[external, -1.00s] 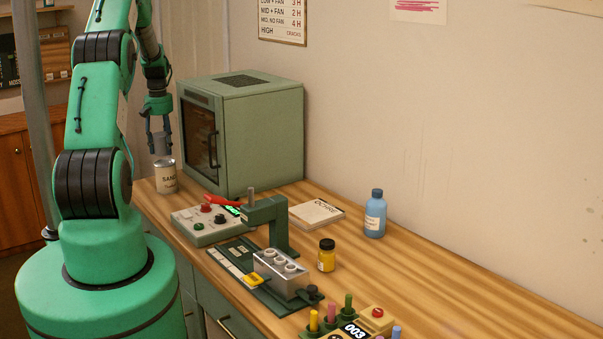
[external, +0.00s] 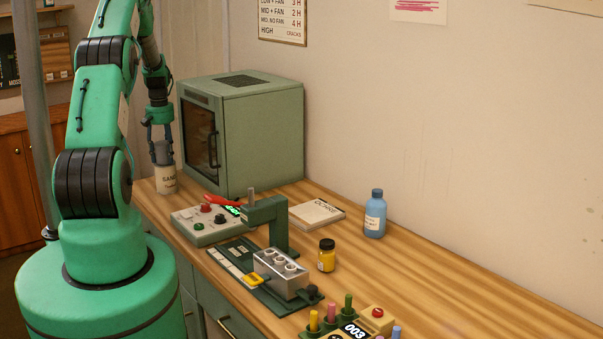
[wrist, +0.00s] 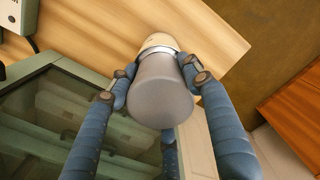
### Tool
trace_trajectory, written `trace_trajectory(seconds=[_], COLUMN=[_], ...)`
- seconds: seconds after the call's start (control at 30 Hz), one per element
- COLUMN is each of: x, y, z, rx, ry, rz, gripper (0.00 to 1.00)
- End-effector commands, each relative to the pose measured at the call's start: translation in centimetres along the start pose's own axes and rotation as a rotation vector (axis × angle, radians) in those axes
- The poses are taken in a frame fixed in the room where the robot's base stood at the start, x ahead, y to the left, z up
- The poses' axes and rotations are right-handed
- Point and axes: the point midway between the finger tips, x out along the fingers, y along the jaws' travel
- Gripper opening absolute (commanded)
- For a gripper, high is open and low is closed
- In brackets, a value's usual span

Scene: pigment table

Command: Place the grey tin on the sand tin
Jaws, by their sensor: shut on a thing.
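The grey tin (wrist: 160,100) is between the two fingers of my gripper (wrist: 160,78) in the wrist view. My gripper is shut on it. In the external view the grey tin (external: 163,153) shows between the fingers of my gripper (external: 161,148), directly over the sand tin. The sand tin (external: 167,182) is a cream tin with a "SAND" label, upright at the far left end of the bench. In the wrist view part of the sand tin (wrist: 158,42) shows beyond the grey tin. The two tins look to meet or nearly meet; I cannot tell exact contact.
A green oven (external: 262,135) with a glass door stands close to the right of the tins. A control box (external: 200,226) with knobs and a red tool lies in front. A press (external: 268,225), a yellow jar (external: 327,257) and a blue bottle (external: 375,215) stand further right.

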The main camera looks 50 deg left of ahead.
Motion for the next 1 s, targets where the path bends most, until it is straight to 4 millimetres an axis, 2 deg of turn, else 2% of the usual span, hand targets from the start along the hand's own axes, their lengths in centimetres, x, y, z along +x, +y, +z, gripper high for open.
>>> trace_trajectory(seconds=[0.4,0.43,0.5,1.0], x=[0.26,0.26,0.24,-0.40], y=[0.02,0.01,0.01,0.01], z=[-0.06,-0.05,-0.04,-0.05], rx=[0.000,0.000,0.000,0.000], ry=[0.001,0.001,0.001,0.001], rz=[0.000,0.000,0.000,0.000], gripper=[0.18,0.53,0.67,0.68])
